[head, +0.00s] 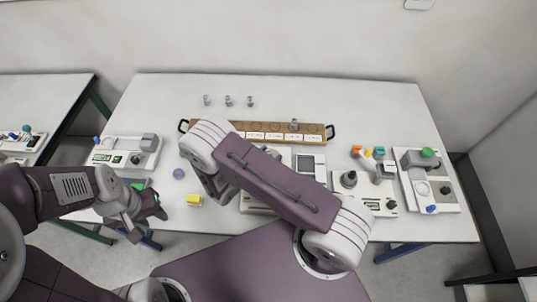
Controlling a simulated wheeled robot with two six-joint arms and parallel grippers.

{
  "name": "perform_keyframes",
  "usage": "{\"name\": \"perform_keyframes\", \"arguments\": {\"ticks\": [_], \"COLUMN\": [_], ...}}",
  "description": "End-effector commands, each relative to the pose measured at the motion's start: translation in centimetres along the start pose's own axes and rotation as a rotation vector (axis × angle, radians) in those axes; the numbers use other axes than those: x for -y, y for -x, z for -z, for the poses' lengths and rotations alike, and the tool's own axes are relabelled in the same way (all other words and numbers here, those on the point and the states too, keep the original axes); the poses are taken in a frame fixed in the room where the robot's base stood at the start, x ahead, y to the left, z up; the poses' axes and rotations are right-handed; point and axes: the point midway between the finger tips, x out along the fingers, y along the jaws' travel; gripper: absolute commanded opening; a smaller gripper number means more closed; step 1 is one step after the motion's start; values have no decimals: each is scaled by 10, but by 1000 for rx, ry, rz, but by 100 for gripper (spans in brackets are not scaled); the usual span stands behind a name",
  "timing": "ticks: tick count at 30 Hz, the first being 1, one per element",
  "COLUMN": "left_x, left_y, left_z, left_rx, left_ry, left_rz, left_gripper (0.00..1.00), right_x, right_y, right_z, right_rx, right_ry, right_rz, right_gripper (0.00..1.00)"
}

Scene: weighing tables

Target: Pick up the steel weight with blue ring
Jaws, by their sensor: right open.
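Three small steel weights stand in a row at the back of the table: a left one (206,99), a middle one (228,101) and a right one (250,101). Another steel weight (294,125) stands on the wooden tray (329,138). They are too small for me to tell which has a blue ring. My right arm crosses the middle of the view; its gripper (221,193) is mostly hidden beneath the arm, open, in front of the tray. My left gripper (150,217) is at the table's front left edge, away from the weights; its jaws are unclear.
A balance (125,157) stands at the left, others (371,190) and (430,183) at the right. A device (310,163) is partly hidden by my right arm. A yellow block (194,200) and a bluish-grey round piece (178,173) lie front left. The back right is clear.

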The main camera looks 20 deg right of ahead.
Motion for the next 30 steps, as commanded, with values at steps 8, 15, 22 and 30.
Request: {"name": "perform_keyframes", "arguments": {"ticks": [8, 15, 22, 30], "left_x": [0, 0, 0, 0], "left_y": [0, 0, -1, -5], "left_z": [0, 0, 0, -1], "left_rx": [0, 0, 0, 0], "left_ry": [0, 0, 0, 0], "left_rz": [0, 0, 0, 0], "left_gripper": [36, 36, 36, 36], "right_x": [0, 0, -1, 14], "right_y": [1, 1, 4, 21], "right_z": [0, 0, -6, -45], "right_rx": [0, 0, 0, 0], "right_ry": [0, 0, -1, 3], "right_rz": [-1, -1, -1, -1], "right_gripper": [6, 0, 0, 0]}}
